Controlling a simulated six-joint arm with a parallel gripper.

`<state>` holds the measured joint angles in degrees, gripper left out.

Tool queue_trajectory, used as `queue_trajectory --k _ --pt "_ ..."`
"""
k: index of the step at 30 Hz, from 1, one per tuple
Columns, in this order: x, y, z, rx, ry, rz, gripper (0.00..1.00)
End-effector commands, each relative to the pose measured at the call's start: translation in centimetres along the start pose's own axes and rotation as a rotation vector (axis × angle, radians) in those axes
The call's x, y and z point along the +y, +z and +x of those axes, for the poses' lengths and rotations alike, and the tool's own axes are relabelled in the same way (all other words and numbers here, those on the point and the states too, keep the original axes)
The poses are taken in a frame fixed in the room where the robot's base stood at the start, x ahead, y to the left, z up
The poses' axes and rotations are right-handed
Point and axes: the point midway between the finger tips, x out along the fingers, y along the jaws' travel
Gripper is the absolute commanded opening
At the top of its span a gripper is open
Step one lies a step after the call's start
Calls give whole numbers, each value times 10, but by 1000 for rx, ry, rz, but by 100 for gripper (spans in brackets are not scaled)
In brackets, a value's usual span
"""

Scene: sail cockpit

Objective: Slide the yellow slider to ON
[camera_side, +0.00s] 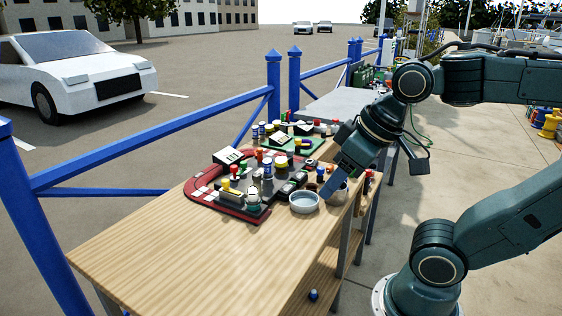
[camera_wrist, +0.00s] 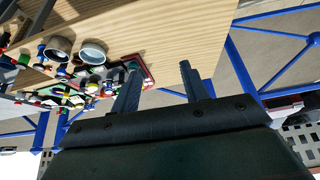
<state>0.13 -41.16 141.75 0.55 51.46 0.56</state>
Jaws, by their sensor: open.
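The control panel with a red rim (camera_side: 215,203) lies on the wooden table, crowded with coloured knobs and switches. A small yellow piece (camera_side: 226,186) stands near its front left corner, and a round yellow knob (camera_side: 281,162) is farther back. I cannot tell for sure which is the slider, nor read any ON mark. My gripper (camera_side: 326,190) hangs at the panel's right side, above the bowls. In the wrist view my gripper (camera_wrist: 160,72) has its fingers apart with nothing between them; the panel's red edge (camera_wrist: 146,72) shows just beside the left finger.
A pale round bowl (camera_side: 304,202) and a tan cup (camera_side: 337,191) stand at the table's right edge. A second, green board (camera_side: 300,146) lies behind the panel. The front of the wooden table (camera_side: 200,265) is clear. A blue railing (camera_side: 150,140) runs along the left.

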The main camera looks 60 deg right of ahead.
Motion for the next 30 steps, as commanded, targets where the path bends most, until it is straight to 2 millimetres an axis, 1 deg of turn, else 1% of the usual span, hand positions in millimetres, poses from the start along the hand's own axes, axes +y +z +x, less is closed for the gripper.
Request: queue_trajectory --k 5,8,14,18,23,30 --pt "5 -27 1 -12 18 49 45" --pt "10 -48 4 -20 34 89 45" --pt "21 -93 15 -36 70 177 45" --pt "30 -124 27 -46 96 239 45" --pt "40 -157 45 -57 127 308 45" --pt "58 -203 81 -69 176 410 45"
